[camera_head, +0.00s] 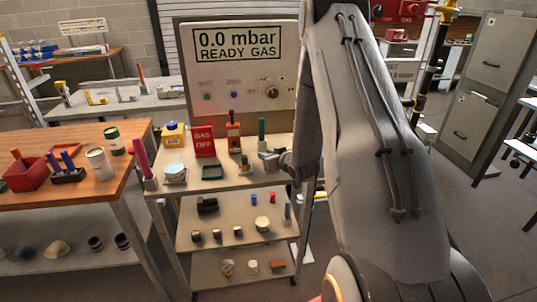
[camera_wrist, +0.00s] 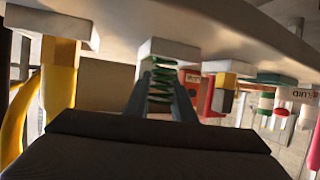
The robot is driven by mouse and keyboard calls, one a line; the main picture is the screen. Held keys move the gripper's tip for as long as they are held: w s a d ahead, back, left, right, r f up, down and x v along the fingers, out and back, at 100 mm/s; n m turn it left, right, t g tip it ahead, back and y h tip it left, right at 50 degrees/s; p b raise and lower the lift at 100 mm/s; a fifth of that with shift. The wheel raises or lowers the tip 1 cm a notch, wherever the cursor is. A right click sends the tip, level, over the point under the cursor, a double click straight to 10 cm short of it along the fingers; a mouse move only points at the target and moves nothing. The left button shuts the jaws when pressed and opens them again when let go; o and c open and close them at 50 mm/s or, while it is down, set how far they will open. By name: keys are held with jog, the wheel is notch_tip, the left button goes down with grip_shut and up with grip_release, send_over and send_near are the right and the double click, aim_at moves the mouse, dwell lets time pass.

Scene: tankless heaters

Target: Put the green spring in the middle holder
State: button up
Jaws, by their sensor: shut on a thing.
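In the wrist view, which looks upside down, the green spring (camera_wrist: 161,86) is between the two grey fingers of my gripper (camera_wrist: 162,95). The fingers are shut on it. A white block-like holder (camera_wrist: 168,50) is at the spring's end by the cart top; I cannot tell whether the spring is seated in it. Another white holder (camera_wrist: 60,20) with a yellow post (camera_wrist: 58,82) is at the left. In the head view my gripper (camera_head: 271,157) is at the cart's right side. A green upright shape (camera_head: 262,129) shows just behind it; whether this is the spring is unclear. Which holder is the middle one is unclear.
A panel reading 0.0 mbar (camera_head: 240,70) stands behind. A wooden table (camera_head: 60,135) is at left.

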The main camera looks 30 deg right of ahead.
jog(key=shift+f, duration=0.1)
jog(key=o, duration=1.1)
jog(key=shift+c, duration=0.2)
